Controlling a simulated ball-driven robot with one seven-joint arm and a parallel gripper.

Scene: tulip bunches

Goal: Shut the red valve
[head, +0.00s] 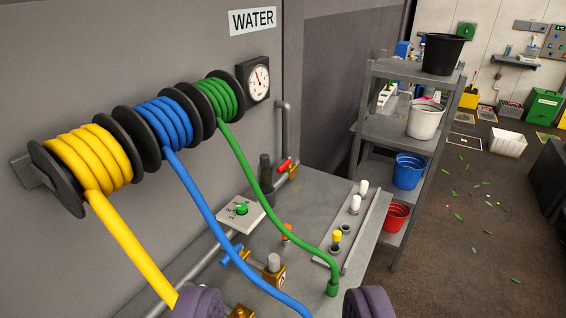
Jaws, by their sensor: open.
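The red valve (284,165) is a small red handle on a pipe fitting with brass parts, at the back of the grey bench against the wall. A dark cylinder stands just left of it, and a grey pipe rises behind it. I cannot tell from its handle whether it is open or shut. My gripper (282,303) shows as two purple-grey fingertips at the bottom edge, wide apart and empty. It is nearer to me than the valve and not touching it.
Yellow (124,241), blue (200,205) and green (262,194) hoses hang from wall reels across the bench. A blue handle (235,255), brass fittings and a green knob (241,209) sit nearby.

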